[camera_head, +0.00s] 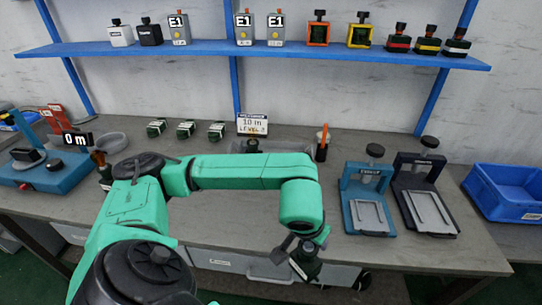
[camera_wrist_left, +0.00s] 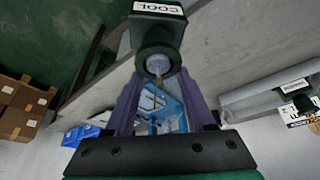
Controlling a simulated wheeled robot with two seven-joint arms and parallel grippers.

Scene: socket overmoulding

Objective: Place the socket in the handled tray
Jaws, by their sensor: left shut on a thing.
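The socket (camera_wrist_left: 160,32) is a dark green block with a round collar and a white label reading COOL, in the left wrist view. It also shows in the head view as a dark piece (camera_head: 306,265) at the end of my left arm. My left gripper (camera_wrist_left: 158,78) is shut on it, and holds it in front of the bench's front edge. In the head view the left gripper (camera_head: 294,246) is partly hidden by my wrist. I cannot tell for certain which container is the handled tray; a blue bin (camera_head: 490,198) stands at the far right. My right gripper is not in view.
Two clamp presses, blue (camera_head: 367,195) and black (camera_head: 425,190), stand on the bench right of my wrist. Several green blocks (camera_head: 186,130) sit at the back left. A grey container (camera_head: 285,146) lies behind my forearm. A blue shelf (camera_head: 330,50) runs above. Bare bench (camera_head: 215,225) shows below my forearm.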

